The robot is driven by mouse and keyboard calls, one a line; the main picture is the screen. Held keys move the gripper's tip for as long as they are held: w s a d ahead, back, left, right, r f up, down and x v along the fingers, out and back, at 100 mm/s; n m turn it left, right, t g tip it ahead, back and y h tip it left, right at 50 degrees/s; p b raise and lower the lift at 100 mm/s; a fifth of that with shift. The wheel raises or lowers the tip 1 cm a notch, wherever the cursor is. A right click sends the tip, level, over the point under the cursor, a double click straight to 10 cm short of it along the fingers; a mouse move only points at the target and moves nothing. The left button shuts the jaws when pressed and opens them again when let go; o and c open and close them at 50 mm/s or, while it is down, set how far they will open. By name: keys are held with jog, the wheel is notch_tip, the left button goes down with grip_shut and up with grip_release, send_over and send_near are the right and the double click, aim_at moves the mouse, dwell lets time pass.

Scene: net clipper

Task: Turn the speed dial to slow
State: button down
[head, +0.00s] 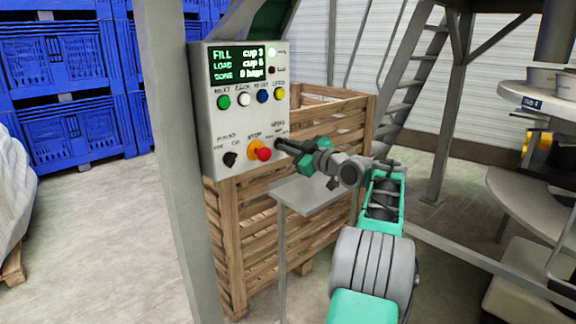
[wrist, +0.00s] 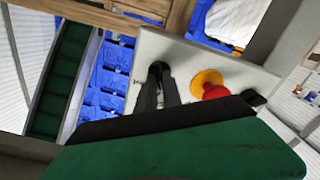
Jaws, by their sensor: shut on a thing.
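The grey control panel (head: 240,130) faces me on the left, with the speed dial at its lower right. My gripper (head: 281,146) reaches it from the right, with its dark fingertips at the panel face. In the wrist view, the dark dial (wrist: 158,67) shows at the ends of my fingers (wrist: 160,82), which are closed on it. My fingers hide most of the dial in the head view. Its pointer direction and the small lettering around it cannot be read clearly.
A red stop button on a yellow collar (head: 263,153) sits just left of my fingers. Another black knob (head: 230,159) is farther left. Coloured buttons (head: 262,96) and a screen (head: 238,63) are above. A small grey shelf (head: 310,193) lies below my gripper, beside a wooden crate (head: 240,245).

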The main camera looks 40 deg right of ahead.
jog(key=shift+f+n+b, duration=0.2)
jog(key=shift+n+b, duration=1.3)
jog(key=shift+b, duration=0.45)
jog(key=shift+r, duration=0.1)
jog(key=c, duration=1.5)
grip_release()
jog(key=s, duration=0.7)
jog(key=shift+s, duration=0.4)
